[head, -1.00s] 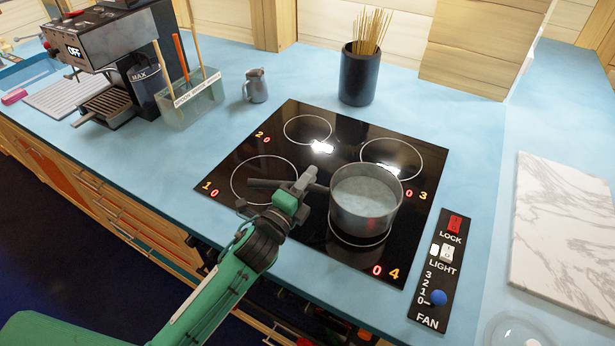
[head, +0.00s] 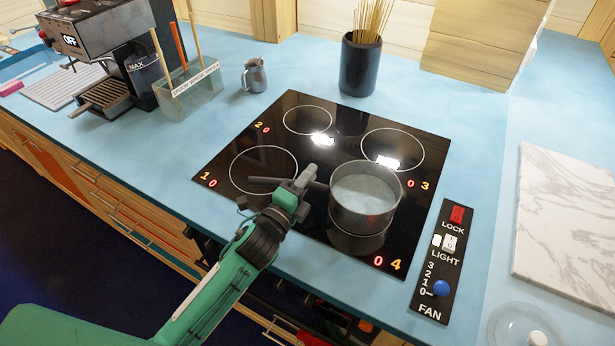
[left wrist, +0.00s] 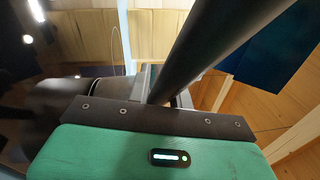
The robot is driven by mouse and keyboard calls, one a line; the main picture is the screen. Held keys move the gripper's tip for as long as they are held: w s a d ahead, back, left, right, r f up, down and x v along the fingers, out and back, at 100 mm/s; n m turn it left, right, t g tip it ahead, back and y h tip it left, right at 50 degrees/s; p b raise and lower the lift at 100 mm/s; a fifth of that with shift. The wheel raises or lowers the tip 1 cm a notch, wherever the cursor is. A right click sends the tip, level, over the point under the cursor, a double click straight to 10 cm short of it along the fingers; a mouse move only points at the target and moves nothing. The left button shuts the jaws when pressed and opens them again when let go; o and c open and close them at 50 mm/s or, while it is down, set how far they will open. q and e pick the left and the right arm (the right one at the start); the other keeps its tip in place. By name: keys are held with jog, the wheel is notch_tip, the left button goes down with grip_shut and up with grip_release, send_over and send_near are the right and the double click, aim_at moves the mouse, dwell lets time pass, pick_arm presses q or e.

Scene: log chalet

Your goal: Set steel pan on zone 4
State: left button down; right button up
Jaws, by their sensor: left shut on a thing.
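The steel pan (head: 364,205) is upright above the front right of the black hob (head: 240,194), over the zone marked 4 (head: 396,264). The ring of that zone is hidden behind the pan. A reflection shows under it, and I cannot tell whether its base touches the glass. My left gripper (head: 302,182) is shut on the pan's handle, to the left of the pan. In the left wrist view the dark handle (left wrist: 205,45) runs up from the jaws. My right gripper does not show.
A control panel (head: 441,262) with lock, light and fan controls lies right of the hob. A marble board (head: 565,215) and a glass lid (head: 525,325) are farther right. A dark holder with sticks (head: 359,65) and a small jug (head: 255,76) stand behind. The coffee machine (head: 95,45) is far left.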

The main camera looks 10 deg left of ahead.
pick_arm(q)
jog(key=shift+r, duration=0.1)
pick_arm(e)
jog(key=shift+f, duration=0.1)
pick_arm(q)
jog(key=c, duration=1.2)
grip_release()
jog(key=shift+s, duration=0.1)
jog(key=shift+f, duration=0.4)
jog(key=b+v, duration=0.3)
jog(key=v, duration=0.6)
jog(key=shift+s+a, duration=0.15)
jog(key=shift+s, duration=0.2)
jog(key=v, duration=0.3)
jog(key=shift+b, duration=0.35)
jog(key=shift+s+a, duration=0.15)
jog(key=shift+s, duration=0.25)
jog(key=shift+r, duration=0.1)
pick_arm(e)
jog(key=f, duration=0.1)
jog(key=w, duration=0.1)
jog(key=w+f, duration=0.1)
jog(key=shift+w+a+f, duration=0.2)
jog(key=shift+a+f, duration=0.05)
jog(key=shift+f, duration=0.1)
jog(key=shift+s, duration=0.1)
pick_arm(q)
jog(key=shift+s, duration=0.1)
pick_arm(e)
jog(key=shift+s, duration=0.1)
